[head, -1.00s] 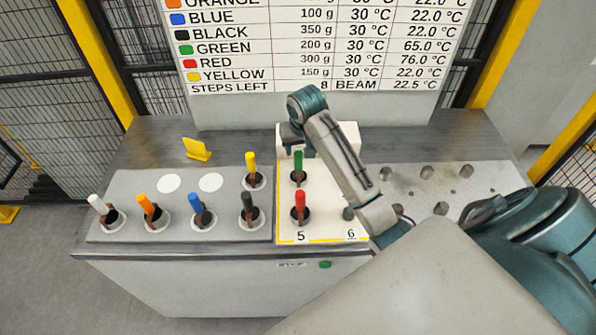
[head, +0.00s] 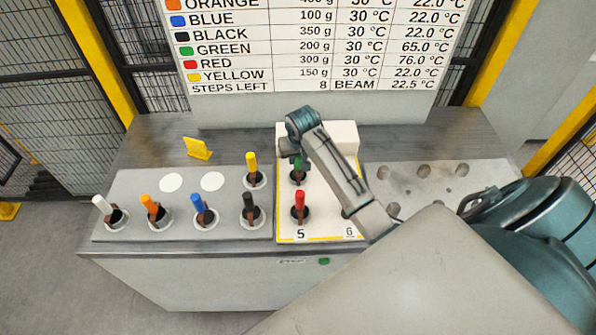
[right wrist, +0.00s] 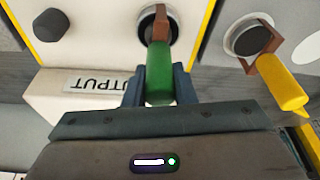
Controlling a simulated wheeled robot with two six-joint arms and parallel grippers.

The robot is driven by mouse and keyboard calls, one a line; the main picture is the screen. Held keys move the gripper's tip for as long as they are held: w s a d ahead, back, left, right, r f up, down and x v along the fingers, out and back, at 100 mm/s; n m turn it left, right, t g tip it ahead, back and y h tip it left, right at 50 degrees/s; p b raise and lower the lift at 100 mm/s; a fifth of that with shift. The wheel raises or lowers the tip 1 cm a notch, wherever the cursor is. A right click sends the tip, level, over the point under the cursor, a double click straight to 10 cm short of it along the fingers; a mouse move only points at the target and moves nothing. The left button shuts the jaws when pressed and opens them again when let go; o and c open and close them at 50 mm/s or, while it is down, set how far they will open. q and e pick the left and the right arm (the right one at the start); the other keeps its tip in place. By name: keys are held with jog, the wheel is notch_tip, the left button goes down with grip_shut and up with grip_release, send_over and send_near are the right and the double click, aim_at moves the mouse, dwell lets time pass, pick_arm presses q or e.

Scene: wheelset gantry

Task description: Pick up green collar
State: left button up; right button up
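The green collar's green handle (right wrist: 160,75) stands up from a round dark socket (right wrist: 160,25) in the white panel. In the head view the green handle (head: 298,162) is partly covered by my right gripper (head: 296,150). In the right wrist view my right gripper (right wrist: 160,88) has one finger on each side of the green handle. I see no clear gap, but cannot tell whether the fingers press on it. A brown part shows at the handle's base, in the socket. My left gripper is not in view.
A red-handled collar (head: 300,202) stands just in front, by the label 5. Yellow (head: 251,163), black (head: 248,203), blue (head: 197,203), orange (head: 150,206) and white (head: 101,205) ones stand to the left. A yellow sign (head: 197,148) is behind. A plate with empty holes (head: 440,178) lies right.

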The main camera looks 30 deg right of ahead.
grip_shut()
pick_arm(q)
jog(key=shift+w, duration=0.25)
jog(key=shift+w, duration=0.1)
pick_arm(e)
jog(key=shift+r, duration=0.1)
